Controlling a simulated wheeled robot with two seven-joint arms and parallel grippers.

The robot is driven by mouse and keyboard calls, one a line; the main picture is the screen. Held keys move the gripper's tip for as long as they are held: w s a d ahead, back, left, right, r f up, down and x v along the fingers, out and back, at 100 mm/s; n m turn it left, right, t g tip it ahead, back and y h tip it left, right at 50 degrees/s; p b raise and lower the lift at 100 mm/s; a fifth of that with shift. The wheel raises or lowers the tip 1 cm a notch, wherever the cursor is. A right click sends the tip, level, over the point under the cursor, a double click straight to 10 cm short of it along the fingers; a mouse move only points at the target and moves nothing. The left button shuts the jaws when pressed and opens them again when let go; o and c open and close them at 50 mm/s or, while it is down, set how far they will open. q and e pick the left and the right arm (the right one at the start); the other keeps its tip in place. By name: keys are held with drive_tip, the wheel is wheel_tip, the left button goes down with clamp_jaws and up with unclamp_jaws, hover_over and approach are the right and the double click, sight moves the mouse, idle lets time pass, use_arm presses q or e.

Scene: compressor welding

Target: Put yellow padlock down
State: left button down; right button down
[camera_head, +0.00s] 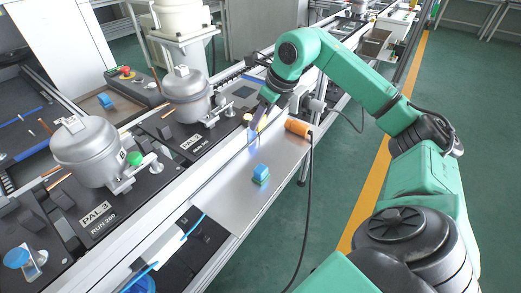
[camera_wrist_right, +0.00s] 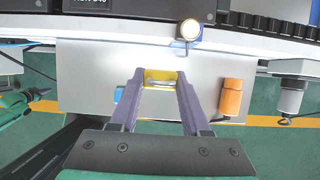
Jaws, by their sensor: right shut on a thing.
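The yellow padlock (camera_wrist_right: 158,74) shows in the right wrist view between the fingertips of my right gripper (camera_wrist_right: 160,80). Its yellow body and a silvery part are visible. The fingers are shut on it from both sides. Behind it in that view lies the bare grey metal plate (camera_wrist_right: 85,70). In the head view my right gripper (camera_head: 256,127) points down at the plate's (camera_head: 225,195) far part, and the padlock cannot be made out there. I cannot tell whether the padlock touches the plate. My left gripper is not in view.
A pale round-topped item with a blue base (camera_wrist_right: 189,31) stands close to the gripper. Grey compressors (camera_head: 90,152) stand on black pallets to the left.

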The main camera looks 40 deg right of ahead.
approach(256, 154)
drive_tip(key=x, duration=0.5)
drive_tip(key=shift+w+a+f, duration=0.1)
drive_tip(key=shift+w+f, duration=0.05)
drive_tip(key=shift+f, duration=0.05)
drive_tip(key=shift+w+f, duration=0.1)
drive_tip(key=shift+f, duration=0.05)
drive_tip(key=c, duration=0.8)
unclamp_jaws()
drive_tip(key=shift+f, duration=0.15)
drive_tip(key=o, duration=0.4)
drive_tip(key=shift+o, duration=0.2)
